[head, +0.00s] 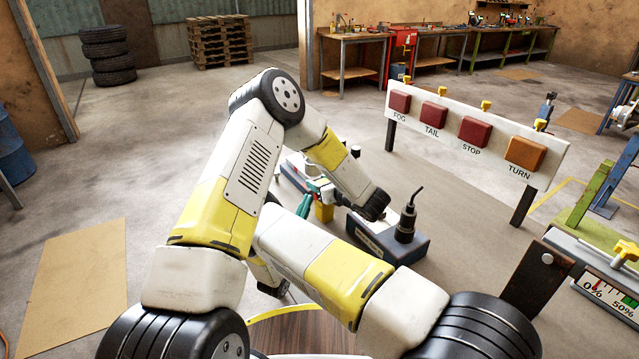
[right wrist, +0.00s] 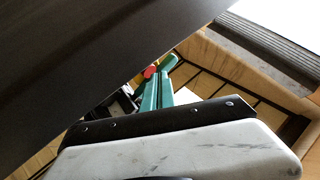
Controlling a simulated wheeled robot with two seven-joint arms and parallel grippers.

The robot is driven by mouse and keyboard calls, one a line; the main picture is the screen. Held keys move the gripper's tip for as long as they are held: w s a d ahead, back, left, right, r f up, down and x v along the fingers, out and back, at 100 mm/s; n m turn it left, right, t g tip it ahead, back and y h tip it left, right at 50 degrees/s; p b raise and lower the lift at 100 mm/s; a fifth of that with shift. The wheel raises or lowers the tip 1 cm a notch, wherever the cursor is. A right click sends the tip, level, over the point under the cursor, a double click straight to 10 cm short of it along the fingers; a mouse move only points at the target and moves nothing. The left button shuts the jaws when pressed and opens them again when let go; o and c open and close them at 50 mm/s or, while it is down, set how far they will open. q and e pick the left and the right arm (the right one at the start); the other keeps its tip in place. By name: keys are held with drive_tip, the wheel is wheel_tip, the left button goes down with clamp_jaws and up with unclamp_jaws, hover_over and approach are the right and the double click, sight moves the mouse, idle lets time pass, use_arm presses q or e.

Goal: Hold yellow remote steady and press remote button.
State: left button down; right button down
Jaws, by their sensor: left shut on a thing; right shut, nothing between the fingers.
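The yellow remote (head: 323,212) shows as a small upright block near the middle of the head view, mostly hidden by my arms. My left gripper (head: 327,194) is shut on it from above, its teal fingers partly covered. My right gripper (head: 303,206) is shut and empty just left of the remote. In the right wrist view the right gripper's teal fingers (right wrist: 158,92) are together. I cannot tell whether the tips touch the button.
A blue-based box with a black knob (head: 405,232) stands right of the remote on the grey surface. A board (head: 495,138) with FOG, TAIL, STOP and TURN lamps stands behind. A percent gauge (head: 605,290) is at right. Workbenches (head: 345,36) line the back wall.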

drive_tip(key=shift+d, duration=0.15)
idle(0.5)
drive_tip(key=shift+w+d, duration=0.25)
drive_tip(key=shift+a, duration=0.1)
drive_tip(key=shift+s+a, duration=0.25)
drive_tip(key=shift+s, duration=0.05)
drive_tip(key=shift+a, duration=0.1)
idle(0.3)
drive_tip(key=s+a, duration=0.1)
drive_tip(key=a, duration=0.1)
drive_tip(key=s+a, duration=0.2)
drive_tip(key=shift+s+a, duration=0.15)
drive_tip(key=shift+a, duration=0.25)
idle(0.5)
